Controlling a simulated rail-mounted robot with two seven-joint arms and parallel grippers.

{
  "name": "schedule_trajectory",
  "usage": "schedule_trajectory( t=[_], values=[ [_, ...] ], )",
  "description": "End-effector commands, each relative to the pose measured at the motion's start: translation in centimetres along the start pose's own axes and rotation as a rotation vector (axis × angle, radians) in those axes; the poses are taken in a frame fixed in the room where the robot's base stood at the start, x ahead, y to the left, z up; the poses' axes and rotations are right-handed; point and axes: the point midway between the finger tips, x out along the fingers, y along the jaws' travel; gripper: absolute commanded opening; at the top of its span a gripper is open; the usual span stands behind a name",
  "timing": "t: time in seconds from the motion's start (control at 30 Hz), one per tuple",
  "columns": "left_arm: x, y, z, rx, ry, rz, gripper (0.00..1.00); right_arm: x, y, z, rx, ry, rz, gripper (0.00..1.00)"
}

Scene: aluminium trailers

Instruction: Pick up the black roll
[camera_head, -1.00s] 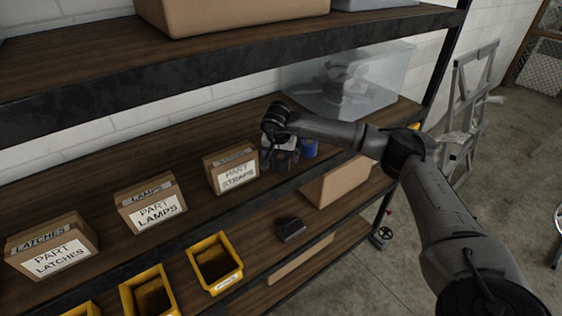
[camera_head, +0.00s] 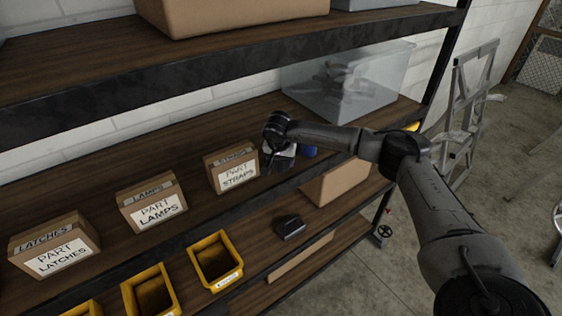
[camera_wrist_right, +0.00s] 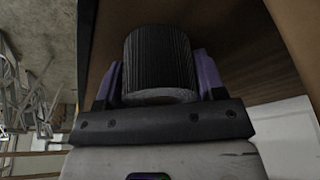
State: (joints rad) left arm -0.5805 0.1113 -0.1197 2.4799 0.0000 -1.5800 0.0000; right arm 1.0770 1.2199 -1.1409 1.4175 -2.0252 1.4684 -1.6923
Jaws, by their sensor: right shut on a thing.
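The black roll (camera_wrist_right: 160,58), a ribbed dark cylinder, stands out in the right wrist view between the two purple-grey fingers. My right gripper (camera_wrist_right: 160,78) is shut on it, one finger on each side. In the head view my right gripper (camera_head: 276,160) is at the middle shelf, just right of the "PART STRAPS" box (camera_head: 236,176). The wrist and fingers hide most of the roll there, and I cannot tell whether it touches the shelf. My left gripper is not in view.
A blue item (camera_head: 309,152) sits just right of the gripper, partly hidden by my arm. A clear bin (camera_head: 350,85) stands behind it. The lamps (camera_head: 152,207) and latches (camera_head: 53,250) boxes stand left on the shelf. Yellow bins (camera_head: 215,262) and a dark item (camera_head: 289,226) are below.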

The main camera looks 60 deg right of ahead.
Motion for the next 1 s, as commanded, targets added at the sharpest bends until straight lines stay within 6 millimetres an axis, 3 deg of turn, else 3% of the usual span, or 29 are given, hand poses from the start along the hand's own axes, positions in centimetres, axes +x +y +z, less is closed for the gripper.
schedule_trajectory(
  t=[0.2, 0.57, 0.87, 1.0],
  values=[
    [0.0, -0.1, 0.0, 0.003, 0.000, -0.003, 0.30, 0.0, 0.0, 0.0, 0.000, 0.000, 0.000, 0.37],
    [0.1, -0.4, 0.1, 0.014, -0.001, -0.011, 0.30, -0.5, 0.0, -0.2, 0.001, 0.000, -0.001, 0.37],
    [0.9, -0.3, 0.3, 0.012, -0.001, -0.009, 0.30, -4.2, 0.1, -1.3, 0.001, 0.002, -0.003, 0.37],
    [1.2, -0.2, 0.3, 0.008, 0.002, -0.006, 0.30, -5.7, 2.3, -0.3, -0.002, 0.003, 0.000, 0.37]
  ],
)
